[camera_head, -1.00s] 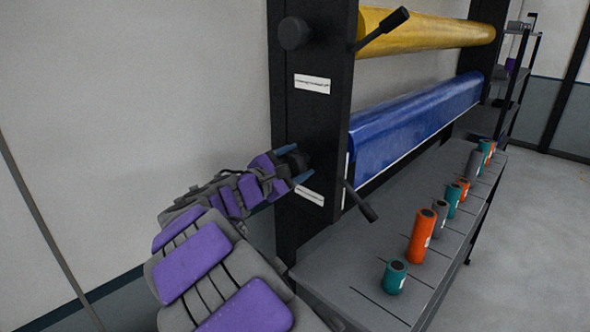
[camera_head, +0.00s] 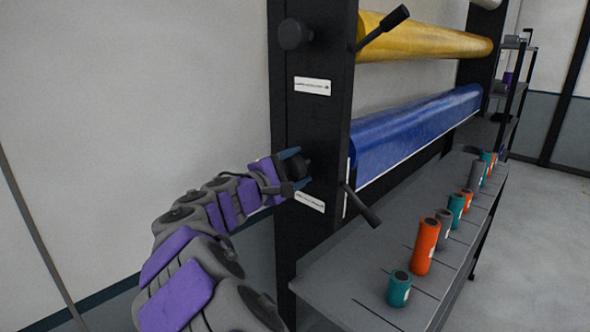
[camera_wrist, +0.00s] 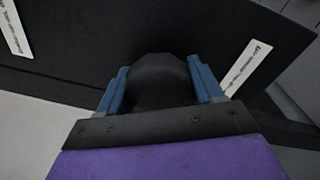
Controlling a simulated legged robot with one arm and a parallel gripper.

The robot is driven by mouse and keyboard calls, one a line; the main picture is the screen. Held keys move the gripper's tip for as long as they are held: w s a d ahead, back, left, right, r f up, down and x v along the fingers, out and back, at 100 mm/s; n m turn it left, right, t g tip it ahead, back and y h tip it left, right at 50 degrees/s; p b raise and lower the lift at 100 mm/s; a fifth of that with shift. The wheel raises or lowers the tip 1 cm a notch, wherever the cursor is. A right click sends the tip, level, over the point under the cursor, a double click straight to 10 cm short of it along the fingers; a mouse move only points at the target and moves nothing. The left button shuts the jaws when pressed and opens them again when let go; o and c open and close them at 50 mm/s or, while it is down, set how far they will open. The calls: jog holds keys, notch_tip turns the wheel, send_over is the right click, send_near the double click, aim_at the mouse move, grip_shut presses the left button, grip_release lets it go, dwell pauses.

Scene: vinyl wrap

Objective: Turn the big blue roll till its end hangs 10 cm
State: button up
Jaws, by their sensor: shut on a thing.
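The big blue roll (camera_head: 415,130) lies across the black rack below a yellow roll. Its film hangs a short way down its front, ending in a pale straight lower edge. A round black knob (camera_wrist: 158,82) sits on the rack's outer side, level with the blue roll. My gripper (camera_head: 296,166) is shut on this knob. In the wrist view its blue fingers (camera_wrist: 205,80) stand on both sides of the knob. The fingers partly hide the knob in the head view.
A yellow roll (camera_head: 430,38) with its own knob (camera_head: 295,34) is above. A black lever (camera_head: 362,207) sticks out below the blue roll's near end. Several small teal, orange and grey rolls stand along the grey shelf (camera_head: 345,285). A white wall is at left.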

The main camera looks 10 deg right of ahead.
jog(key=shift+f, duration=0.15)
jog(key=o, duration=1)
jog(key=shift+w+a, duration=0.1)
jog(key=shift+w, duration=0.05)
jog(key=shift+o, duration=0.2)
jog(key=p+v, duration=0.1)
jog(key=v, duration=1.6)
jog(key=shift+a, duration=0.25)
